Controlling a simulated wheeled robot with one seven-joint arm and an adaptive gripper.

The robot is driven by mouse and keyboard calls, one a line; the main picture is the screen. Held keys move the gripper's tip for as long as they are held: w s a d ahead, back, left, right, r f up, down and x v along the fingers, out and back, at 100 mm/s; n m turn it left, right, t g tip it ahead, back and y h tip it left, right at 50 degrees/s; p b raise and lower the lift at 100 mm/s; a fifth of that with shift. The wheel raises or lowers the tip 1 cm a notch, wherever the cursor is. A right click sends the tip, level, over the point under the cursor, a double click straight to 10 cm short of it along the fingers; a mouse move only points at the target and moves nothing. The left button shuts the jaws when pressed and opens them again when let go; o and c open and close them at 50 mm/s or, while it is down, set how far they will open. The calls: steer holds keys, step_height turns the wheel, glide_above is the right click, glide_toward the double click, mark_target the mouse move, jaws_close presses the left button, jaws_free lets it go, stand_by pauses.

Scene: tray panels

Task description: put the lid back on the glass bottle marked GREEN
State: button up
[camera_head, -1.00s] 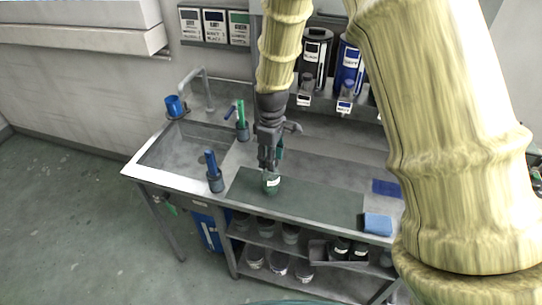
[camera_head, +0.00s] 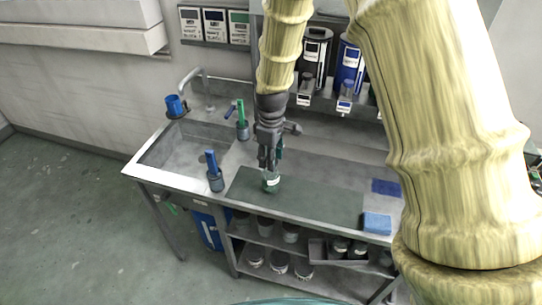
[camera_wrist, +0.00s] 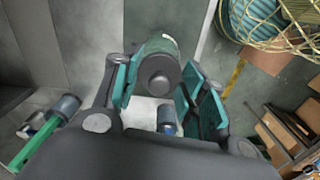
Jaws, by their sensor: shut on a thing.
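A small green glass bottle (camera_head: 271,182) with a white label stands on the dark green mat (camera_head: 315,200) on the bench. Its lettering is too small to read. My gripper (camera_head: 270,165) points down directly over the bottle. In the wrist view, my gripper (camera_wrist: 163,88) has its teal pads on either side of a round grey lid (camera_wrist: 158,76) with a knob, and is shut on it. The green bottle (camera_wrist: 160,44) shows behind the lid, in line with it. I cannot tell whether the lid is seated on the neck or just above it.
A sink (camera_head: 185,145) lies left of the mat. A grey cup with a blue-handled tool (camera_head: 213,175) stands at the mat's left end, another with a green-handled tool (camera_head: 242,125) behind. A blue sponge (camera_head: 377,223) lies front right. The mat's right part is clear.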

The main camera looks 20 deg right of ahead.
steer(key=o, duration=1.3)
steer(key=shift+r, duration=0.1)
steer(key=shift+r+p, duration=2.65)
steer(key=shift+r, duration=0.8)
steer(key=shift+c, duration=0.4)
jaws_close()
